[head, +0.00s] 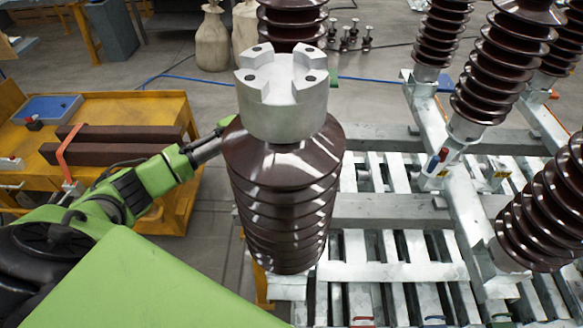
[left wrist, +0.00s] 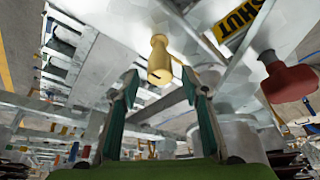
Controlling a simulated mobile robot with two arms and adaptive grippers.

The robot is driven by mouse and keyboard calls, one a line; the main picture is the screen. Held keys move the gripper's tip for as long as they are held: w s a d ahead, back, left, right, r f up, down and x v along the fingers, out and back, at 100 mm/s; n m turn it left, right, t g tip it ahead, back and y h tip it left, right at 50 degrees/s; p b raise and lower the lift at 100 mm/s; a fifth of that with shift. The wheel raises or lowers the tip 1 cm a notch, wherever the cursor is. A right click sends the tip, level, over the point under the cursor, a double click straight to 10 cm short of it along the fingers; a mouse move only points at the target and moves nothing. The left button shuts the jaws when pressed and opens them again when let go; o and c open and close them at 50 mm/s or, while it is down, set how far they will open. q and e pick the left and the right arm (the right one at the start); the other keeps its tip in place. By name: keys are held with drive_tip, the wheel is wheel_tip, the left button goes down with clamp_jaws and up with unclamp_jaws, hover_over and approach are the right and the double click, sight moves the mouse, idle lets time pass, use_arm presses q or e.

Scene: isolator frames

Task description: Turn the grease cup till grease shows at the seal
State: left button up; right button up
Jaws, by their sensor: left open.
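A brass grease cup (left wrist: 160,62) with a rounded knob and a wider lower end shows in the left wrist view, under a grey metal frame. My left gripper (left wrist: 159,78) is open, with one dark green finger on each side of the cup's lower end in the picture. A gap shows on both sides; the depth between fingertips and cup is hard to tell. No grease or seal can be made out. In the head view my left arm reaches in from the left, and its gripper is hidden behind the large brown insulator (head: 285,170). My right gripper is not in view.
A red knob (left wrist: 288,78) hangs right of the cup, and a yellow label reading "SHUT" (left wrist: 238,25) is above. In the head view, ribbed insulators (head: 500,70) stand on a steel frame (head: 380,270) at right. A yellow cart (head: 110,105) stands at left.

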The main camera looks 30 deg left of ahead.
use_arm(q)
drive_tip(key=shift+w+f, duration=0.2)
drive_tip(key=shift+f, duration=0.25)
drive_tip(key=shift+w+f, duration=0.1)
drive_tip(key=shift+f, duration=0.3)
drive_tip(key=c, duration=1.1)
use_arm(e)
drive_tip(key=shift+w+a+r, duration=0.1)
use_arm(q)
drive_tip(key=shift+m, duration=0.3)
